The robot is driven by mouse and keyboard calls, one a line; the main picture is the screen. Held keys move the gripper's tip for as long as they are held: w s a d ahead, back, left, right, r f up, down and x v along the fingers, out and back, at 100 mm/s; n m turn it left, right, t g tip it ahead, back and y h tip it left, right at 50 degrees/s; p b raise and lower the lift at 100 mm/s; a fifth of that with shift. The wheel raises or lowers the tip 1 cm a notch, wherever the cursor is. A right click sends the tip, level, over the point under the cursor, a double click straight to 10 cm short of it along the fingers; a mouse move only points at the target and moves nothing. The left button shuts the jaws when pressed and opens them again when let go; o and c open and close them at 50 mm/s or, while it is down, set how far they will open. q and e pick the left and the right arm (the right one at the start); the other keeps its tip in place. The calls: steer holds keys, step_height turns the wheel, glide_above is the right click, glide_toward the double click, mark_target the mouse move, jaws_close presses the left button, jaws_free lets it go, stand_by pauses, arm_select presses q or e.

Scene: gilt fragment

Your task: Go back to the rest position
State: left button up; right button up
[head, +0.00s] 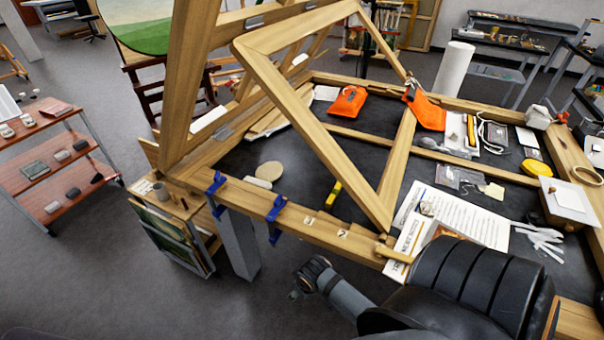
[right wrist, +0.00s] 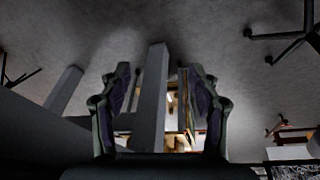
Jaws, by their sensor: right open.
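My right arm comes in from the bottom right of the head view. Its gripper (head: 308,278) is low over the grey floor, in front of the workbench's near edge and apart from it. In the right wrist view the two fingers of my right gripper (right wrist: 160,72) stand wide apart with nothing held between them. A grey upright post (right wrist: 152,105) shows beyond the gap. My left gripper is in neither view.
A shelf cart (head: 75,170) stands left. Floor (head: 110,270) at lower left is clear.

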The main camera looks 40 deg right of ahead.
stand_by(0.5)
steer(key=s+d+f+g, duration=0.1)
steer(key=s+f, duration=0.1)
steer(key=f, duration=0.4)
steer(key=s+d+f, duration=0.1)
steer(key=s+f, duration=0.2)
steer(key=f, duration=0.4)
steer(key=s+f+g, duration=0.1)
steer(key=s+f, duration=1.4)
steer(key=s, duration=0.4)
steer(key=shift+s+a+f, duration=0.2)
steer(key=shift+s+a, duration=0.05)
steer(key=shift+a, duration=0.1)
